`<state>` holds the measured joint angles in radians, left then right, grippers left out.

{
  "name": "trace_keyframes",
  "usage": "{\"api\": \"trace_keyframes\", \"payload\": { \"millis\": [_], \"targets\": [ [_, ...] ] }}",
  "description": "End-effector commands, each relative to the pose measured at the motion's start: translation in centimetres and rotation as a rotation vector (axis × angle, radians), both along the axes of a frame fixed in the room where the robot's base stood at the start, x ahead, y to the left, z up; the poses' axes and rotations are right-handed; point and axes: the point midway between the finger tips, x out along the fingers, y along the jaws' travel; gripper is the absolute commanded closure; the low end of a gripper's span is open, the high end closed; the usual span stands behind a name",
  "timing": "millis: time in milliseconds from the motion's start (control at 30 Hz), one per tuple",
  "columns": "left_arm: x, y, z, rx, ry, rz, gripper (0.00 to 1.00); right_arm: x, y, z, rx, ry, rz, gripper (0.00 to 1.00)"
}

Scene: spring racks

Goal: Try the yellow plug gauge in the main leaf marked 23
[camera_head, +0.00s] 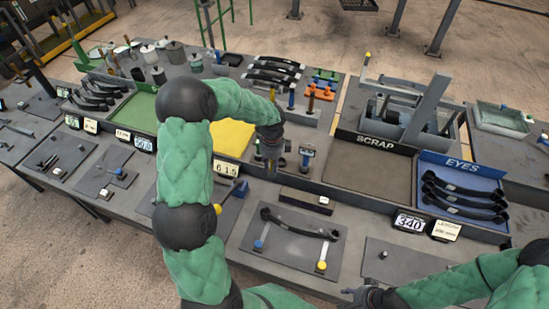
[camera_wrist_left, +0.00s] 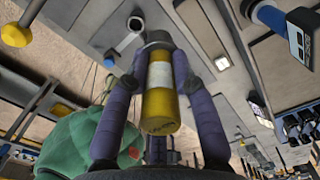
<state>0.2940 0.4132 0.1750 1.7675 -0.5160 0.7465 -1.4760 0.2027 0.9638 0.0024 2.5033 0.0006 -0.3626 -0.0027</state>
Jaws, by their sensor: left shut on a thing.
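My left gripper (camera_head: 271,160) hangs over the bench in front of the yellow tray. In the left wrist view its two dark fingers (camera_wrist_left: 160,85) are shut on the yellow plug gauge (camera_wrist_left: 160,108), a yellow cylinder with a pale label and a dark end. In the head view I cannot make the gauge out. A dark main leaf (camera_head: 300,229) with an eye at each end lies on a grey plate, apart from the gripper; its marking is unreadable. A blue-ended pin (camera_head: 258,245) and a yellow-ended piece (camera_head: 321,267) are beside it. My right gripper (camera_head: 360,296) is low at the front; its fingers are unclear.
A blue EYES tray (camera_head: 458,171) with several dark leaves stands at the right, beside the SCRAP bay (camera_head: 372,168). A blue-headed tool (camera_head: 307,153) stands close to the left gripper. A dark block (camera_head: 306,200) lies behind the leaf's plate. The plate at front right (camera_head: 405,262) is mostly bare.

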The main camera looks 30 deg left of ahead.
Motion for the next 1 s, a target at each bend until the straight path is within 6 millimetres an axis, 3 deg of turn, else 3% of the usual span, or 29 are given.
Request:
{"api": "trace_keyframes", "payload": {
  "millis": [300, 500, 1000],
  "targets": [
    [-3.9, 0.1, -6.6, 0.014, 0.006, 0.004, 1.0, 0.0, 0.0, 1.1, 0.0, 0.0, 0.0, 0.6],
    [-6.2, -0.7, -9.8, 0.002, 0.001, 0.001, 1.0, 0.0, 0.0, 1.6, 0.0, 0.0, 0.0, 0.6],
    [-7.2, -1.1, -12.5, -0.008, -0.002, -0.001, 1.0, 0.0, 0.0, 0.6, 0.0, 0.0, 0.0, 0.6]
  ]
}}
